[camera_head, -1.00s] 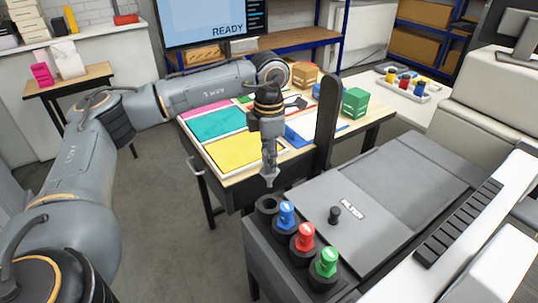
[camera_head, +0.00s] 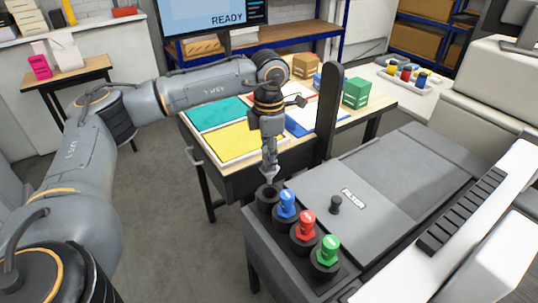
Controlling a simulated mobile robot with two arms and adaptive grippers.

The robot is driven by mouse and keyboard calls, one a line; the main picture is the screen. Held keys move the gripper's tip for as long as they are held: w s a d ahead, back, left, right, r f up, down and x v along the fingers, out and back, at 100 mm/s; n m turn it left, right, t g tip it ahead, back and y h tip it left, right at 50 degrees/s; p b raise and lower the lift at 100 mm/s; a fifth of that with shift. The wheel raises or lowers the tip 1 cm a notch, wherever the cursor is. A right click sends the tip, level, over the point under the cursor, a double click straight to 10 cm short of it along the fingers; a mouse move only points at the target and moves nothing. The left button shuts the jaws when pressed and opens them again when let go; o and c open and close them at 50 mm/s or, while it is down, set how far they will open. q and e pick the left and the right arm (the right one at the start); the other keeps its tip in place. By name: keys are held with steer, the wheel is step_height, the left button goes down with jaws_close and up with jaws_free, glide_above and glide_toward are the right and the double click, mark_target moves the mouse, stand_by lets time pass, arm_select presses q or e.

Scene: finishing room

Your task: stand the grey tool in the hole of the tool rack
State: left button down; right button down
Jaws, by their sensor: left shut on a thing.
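My left gripper (camera_head: 269,157) points down and is shut on the grey tool (camera_head: 270,174), a small light-grey piece below the fingers. The tool rack (camera_head: 290,228) is a row of black round holders along the near left edge of the dark machine. Its farthest holder has an empty dark hole (camera_head: 268,191). The grey tool shows just above this hole; I cannot tell whether its tip is in the opening. The other holders carry a blue tool (camera_head: 287,204), a red tool (camera_head: 305,228) and a green tool (camera_head: 330,249), all upright. My right gripper is out of view.
A dark upright post (camera_head: 328,110) stands right of the gripper. Behind is a table with a yellow panel (camera_head: 238,141), a teal panel (camera_head: 215,113) and a green box (camera_head: 356,92).

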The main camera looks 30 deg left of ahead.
mark_target(269, 179)
arm_select(q)
steer(key=shift+f+b, duration=0.6)
steer(key=shift+f, duration=0.3)
steer(key=shift+f+b, duration=0.4)
steer(key=shift+f, duration=0.15)
steer(key=shift+f, duration=0.1)
steer(key=shift+f+b, duration=0.5)
steer(key=shift+f, duration=0.15)
steer(key=shift+f, duration=0.25)
steer(key=shift+f+b, duration=1.5)
steer(key=shift+f, duration=0.1)
steer(key=shift+f, duration=0.1)
